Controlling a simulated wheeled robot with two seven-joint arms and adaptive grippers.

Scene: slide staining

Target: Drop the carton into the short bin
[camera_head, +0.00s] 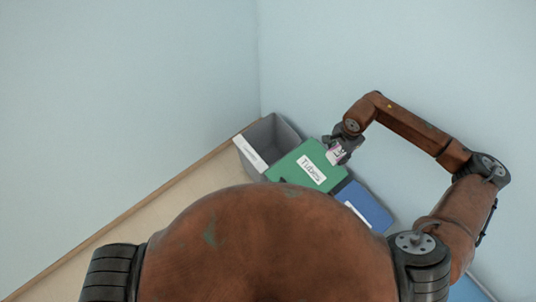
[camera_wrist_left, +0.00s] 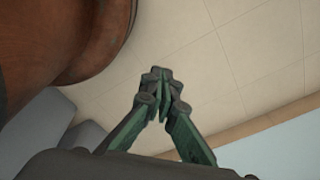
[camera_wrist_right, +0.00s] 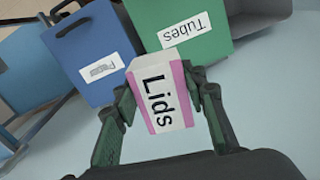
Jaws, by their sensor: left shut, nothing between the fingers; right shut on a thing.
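The carton (camera_wrist_right: 160,98) is white with pink edges and reads "Lids". My right gripper (camera_wrist_right: 160,82) is shut on it, one finger on each side. In the head view the carton (camera_head: 336,155) is small and partly hidden by the right gripper (camera_head: 343,145), near the back right edge of the green bin. Three bins stand in a row: a grey open one (camera_head: 281,131), a green one (camera_head: 296,171) labelled "Tubes", and a blue one (camera_head: 372,205). I cannot tell for sure which is the short bin. My left gripper (camera_wrist_left: 162,78) is shut and empty over bare floor.
A light blue object (camera_wrist_right: 8,105) is at the left edge. Pale walls meet behind the bins. The tiled floor (camera_wrist_left: 215,55) looks clear.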

